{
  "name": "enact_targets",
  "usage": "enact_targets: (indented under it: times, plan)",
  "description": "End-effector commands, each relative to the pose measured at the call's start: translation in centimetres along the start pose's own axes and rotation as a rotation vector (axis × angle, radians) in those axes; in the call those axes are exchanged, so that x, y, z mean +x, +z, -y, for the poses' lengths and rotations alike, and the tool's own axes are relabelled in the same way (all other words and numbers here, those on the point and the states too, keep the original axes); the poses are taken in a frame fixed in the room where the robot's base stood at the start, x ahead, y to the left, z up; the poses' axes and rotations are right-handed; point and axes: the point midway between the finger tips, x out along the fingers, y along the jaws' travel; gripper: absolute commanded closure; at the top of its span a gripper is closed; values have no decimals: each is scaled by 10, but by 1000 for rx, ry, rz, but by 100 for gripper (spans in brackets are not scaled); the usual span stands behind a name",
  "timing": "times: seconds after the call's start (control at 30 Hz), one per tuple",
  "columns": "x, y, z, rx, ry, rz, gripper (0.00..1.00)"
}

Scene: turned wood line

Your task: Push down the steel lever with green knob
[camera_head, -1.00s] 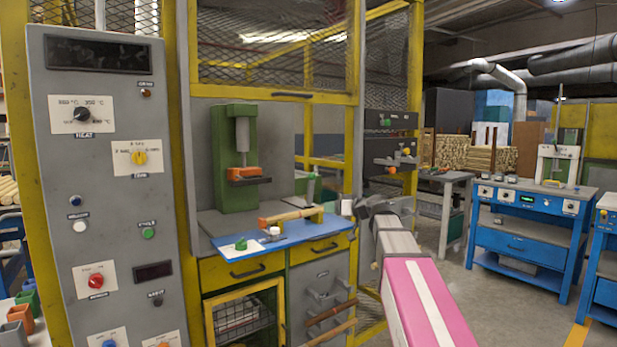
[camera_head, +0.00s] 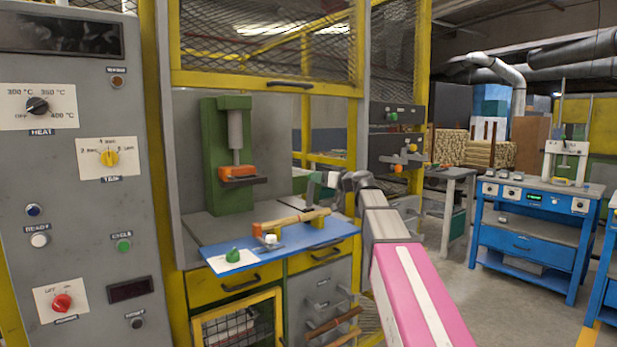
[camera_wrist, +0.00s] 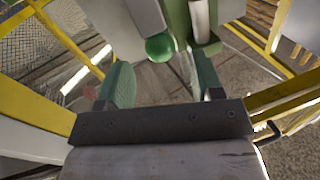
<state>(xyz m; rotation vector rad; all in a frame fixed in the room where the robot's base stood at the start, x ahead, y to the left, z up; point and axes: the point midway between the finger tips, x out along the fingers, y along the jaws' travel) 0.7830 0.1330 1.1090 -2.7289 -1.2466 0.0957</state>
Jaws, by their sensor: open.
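In the wrist view a round green knob (camera_wrist: 160,47) shows just beyond and between the fingertips of my gripper (camera_wrist: 165,75). A pale grey bar above it may be its steel lever; the join is not clear. My gripper is open, with two green fingers, and nothing shows between them. The green press (camera_head: 228,150), with a grey cylinder and an orange block, stands behind the blue board in the head view. My gripper (camera_head: 316,187) is right of the press there, above the worktop. I cannot make out the lever knob in the head view.
A blue board (camera_head: 300,241) carries a wooden handle piece (camera_head: 292,222) and a green dial (camera_head: 232,255) on a white plate. A grey control panel (camera_head: 75,200) stands close at left. Yellow frame posts (camera_head: 355,140) and mesh surround the cell.

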Motion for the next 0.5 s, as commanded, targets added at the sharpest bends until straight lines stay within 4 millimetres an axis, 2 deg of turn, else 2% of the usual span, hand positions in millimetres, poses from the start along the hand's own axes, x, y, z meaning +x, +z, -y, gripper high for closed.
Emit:
enact_targets:
  times: [0.03,0.2,0.5]
  plan:
    - [13,-1,-1,0,-2,1,40]
    - [40,0,-1,1,-1,1,40]
    - [64,0,0,1,0,0,40]
